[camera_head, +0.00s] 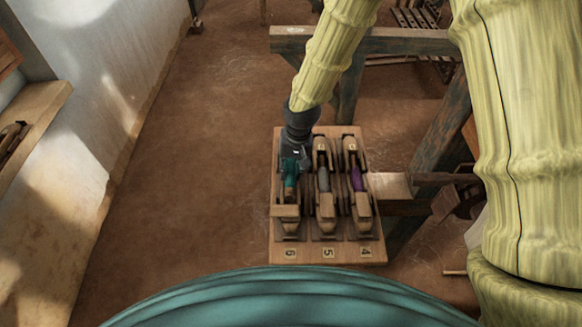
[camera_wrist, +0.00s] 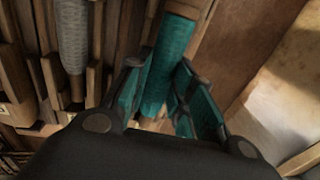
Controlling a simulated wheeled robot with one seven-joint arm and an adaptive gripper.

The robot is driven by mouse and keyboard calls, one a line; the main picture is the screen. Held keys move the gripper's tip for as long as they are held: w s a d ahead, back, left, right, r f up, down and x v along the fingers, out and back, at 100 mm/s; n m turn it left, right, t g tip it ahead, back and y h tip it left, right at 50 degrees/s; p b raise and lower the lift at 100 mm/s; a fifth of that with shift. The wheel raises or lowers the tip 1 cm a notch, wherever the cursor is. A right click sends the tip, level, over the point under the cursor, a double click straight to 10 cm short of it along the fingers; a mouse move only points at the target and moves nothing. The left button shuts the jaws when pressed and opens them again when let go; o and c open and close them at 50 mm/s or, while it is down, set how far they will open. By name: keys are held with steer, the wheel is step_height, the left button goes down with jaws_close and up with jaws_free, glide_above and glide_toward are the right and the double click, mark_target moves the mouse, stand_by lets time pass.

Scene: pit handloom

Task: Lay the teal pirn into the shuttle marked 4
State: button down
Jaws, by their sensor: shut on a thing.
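The teal pirn (camera_wrist: 172,50) is between the teal-padded fingers of my gripper (camera_wrist: 160,95), which is shut on it. In the head view my gripper (camera_head: 293,162) is over the left shuttle (camera_head: 288,212), above the label that reads 6. The teal pirn (camera_head: 290,183) shows there, in line with that shuttle; I cannot tell whether it rests in it or is raised.
The middle shuttle, marked 5 (camera_head: 326,212), holds a grey pirn (camera_head: 323,180), also in the wrist view (camera_wrist: 72,38). The shuttles lie on a wooden board (camera_head: 307,254). Loom beams (camera_head: 440,130) stand right of it. The brown floor (camera_head: 190,190) at left is clear.

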mark_target(291, 169)
steer(key=shift+s+f, duration=0.3)
steer(key=shift+f, duration=0.1)
steer(key=c, duration=1.3)
jaws_free()
steer(key=shift+f, duration=0.1)
steer(key=shift+o, duration=0.8)
steer(key=shift+w+f, duration=0.1)
steer(key=shift+w, duration=0.05)
steer(key=shift+w+r, duration=0.1)
steer(key=shift+r, duration=0.25)
steer(key=shift+r+p, duration=3.2)
steer(key=shift+r, duration=0.75)
steer(key=shift+r, duration=0.1)
